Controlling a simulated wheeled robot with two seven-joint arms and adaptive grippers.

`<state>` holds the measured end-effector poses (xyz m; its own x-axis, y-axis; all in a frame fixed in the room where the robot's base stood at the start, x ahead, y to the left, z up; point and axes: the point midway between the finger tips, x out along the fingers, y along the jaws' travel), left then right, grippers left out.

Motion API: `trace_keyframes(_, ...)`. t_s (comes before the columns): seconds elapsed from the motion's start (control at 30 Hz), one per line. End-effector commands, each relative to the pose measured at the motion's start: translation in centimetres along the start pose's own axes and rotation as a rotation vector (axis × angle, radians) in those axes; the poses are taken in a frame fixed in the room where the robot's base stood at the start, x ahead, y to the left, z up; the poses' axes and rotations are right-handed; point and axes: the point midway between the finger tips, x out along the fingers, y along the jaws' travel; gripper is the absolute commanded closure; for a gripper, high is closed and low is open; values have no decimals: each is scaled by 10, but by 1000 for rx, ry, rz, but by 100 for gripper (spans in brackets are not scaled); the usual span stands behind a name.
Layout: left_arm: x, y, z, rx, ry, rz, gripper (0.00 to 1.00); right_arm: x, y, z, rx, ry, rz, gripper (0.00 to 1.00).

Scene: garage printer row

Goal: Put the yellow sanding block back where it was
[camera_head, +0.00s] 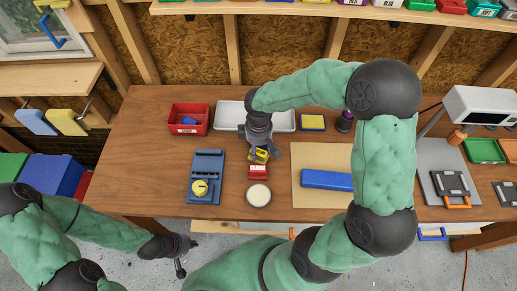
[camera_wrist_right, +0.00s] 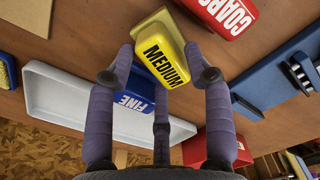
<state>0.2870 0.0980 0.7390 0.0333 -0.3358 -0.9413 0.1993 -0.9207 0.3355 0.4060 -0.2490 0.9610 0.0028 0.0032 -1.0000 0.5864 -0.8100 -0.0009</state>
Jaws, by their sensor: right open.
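The yellow sanding block (camera_wrist_right: 162,48), marked MEDIUM, sits between the spread fingers of my right gripper (camera_wrist_right: 160,75) in the right wrist view; whether it touches them I cannot tell. In the head view, the yellow block (camera_head: 259,154) shows under my right gripper (camera_head: 260,150), just behind the red sanding block (camera_head: 258,172) on the wooden table. The red block (camera_wrist_right: 226,14), marked COARSE, also shows in the wrist view. A blue block (camera_wrist_right: 133,104), marked FINE, is partly hidden behind the fingers. My left gripper (camera_head: 181,261) is low in front of the table, its jaws unclear.
A red bin (camera_head: 189,127) and a white tray (camera_head: 230,117) stand at the back. A blue tool with a yellow knob (camera_head: 201,187) is left of the blocks; a round pale disc (camera_head: 258,195) is in front. A blue bar (camera_head: 325,180) lies on a tan board (camera_head: 304,195) at right.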

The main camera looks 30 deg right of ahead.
Motion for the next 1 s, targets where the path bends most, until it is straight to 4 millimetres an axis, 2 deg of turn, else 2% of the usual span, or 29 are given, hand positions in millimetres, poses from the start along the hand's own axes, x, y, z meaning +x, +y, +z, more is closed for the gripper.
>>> trace_keyframes(0.1, -8, 3, 0, 0, 0, 0, 100, -27, 1, -1, -1, 4, 4, 48)
trace_keyframes(0.3, -16, 6, 1, 0, 0, 0, 100, -67, 0, 0, -1, 3, 3, 48)
trace_keyframes(0.5, -21, 7, 1, 0, 0, 0, 100, -94, 0, 0, -1, 2, 1, 48)
trace_keyframes(0.7, -22, 8, 1, 0, 0, 0, 100, -105, 0, 0, -1, 1, 0, 48)
trace_keyframes(1.0, -22, 8, 1, 0, 0, 0, 100, -105, 0, 0, -1, 1, 0, 48)
